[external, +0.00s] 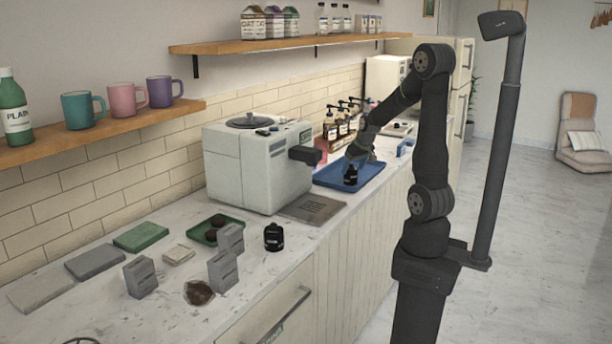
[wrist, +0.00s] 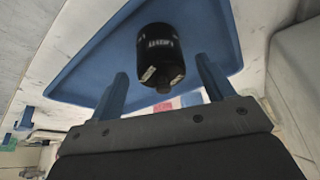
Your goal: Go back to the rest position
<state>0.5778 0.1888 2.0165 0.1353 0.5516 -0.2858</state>
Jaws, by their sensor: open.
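My gripper (external: 360,155) is at the end of my bent arm, low over the blue tray (external: 374,172) on the counter. It is open, and its two blue fingers stand apart in the wrist view. A small black jar (external: 350,176) with a white label is on the tray, just below my gripper. In the wrist view the jar (wrist: 160,52) shows beyond and between the fingertips. I cannot tell whether a finger touches it.
A white coffee machine (external: 258,165) stands left of the tray. Pump bottles (external: 330,128) stand behind the tray. A second black jar (external: 274,237) and grey blocks (external: 222,271) are on the near counter. A wooden shelf (external: 285,44) runs above. Open floor lies right.

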